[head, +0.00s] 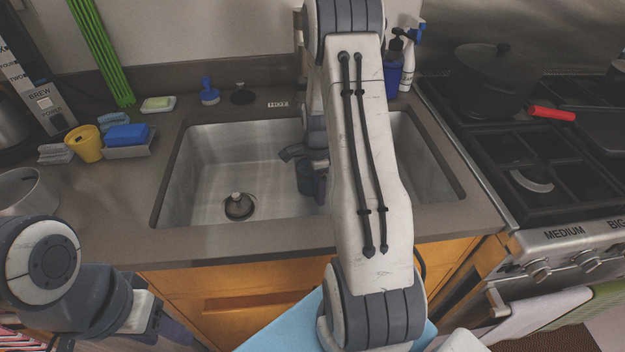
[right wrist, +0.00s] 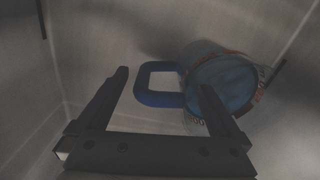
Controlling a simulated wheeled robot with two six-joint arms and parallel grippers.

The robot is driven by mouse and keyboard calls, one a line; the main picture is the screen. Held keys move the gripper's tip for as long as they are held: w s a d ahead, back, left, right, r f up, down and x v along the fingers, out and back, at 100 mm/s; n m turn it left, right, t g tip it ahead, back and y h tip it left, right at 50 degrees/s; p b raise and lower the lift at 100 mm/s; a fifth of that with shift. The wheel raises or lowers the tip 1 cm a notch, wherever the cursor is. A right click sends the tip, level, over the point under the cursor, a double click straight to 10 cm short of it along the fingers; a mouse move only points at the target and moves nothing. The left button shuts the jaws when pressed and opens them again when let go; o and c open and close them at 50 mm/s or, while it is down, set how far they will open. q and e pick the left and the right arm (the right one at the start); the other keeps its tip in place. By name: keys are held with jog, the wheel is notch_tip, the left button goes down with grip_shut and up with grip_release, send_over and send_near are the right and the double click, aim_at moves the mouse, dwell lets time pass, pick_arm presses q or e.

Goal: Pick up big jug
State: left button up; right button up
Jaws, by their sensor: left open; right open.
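A blue jug (right wrist: 222,82) with a squared loop handle (right wrist: 156,85) is in the metal sink, seen in the right wrist view. I cannot tell whether it stands or lies on its side. My right gripper (right wrist: 165,80) is open. In that view the handle shows between its fingertips, and the right finger overlaps the jug's body. I cannot tell whether they touch. In the head view my right arm reaches down into the sink (head: 215,150) and hides much of it. My left gripper (head: 165,322) is low at the left, open and partly hidden, away from the sink.
A dark drain plug (head: 239,206) is in the sink. A yellow cup (head: 86,143) and blue sponge (head: 127,135) are on the left counter. Bottles (head: 394,66) stand behind the sink. A stove with a lidded pot (head: 495,80) is at the right.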

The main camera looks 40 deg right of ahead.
jog(key=shift+f, duration=1.5)
grip_shut()
jog(key=shift+r, duration=0.2)
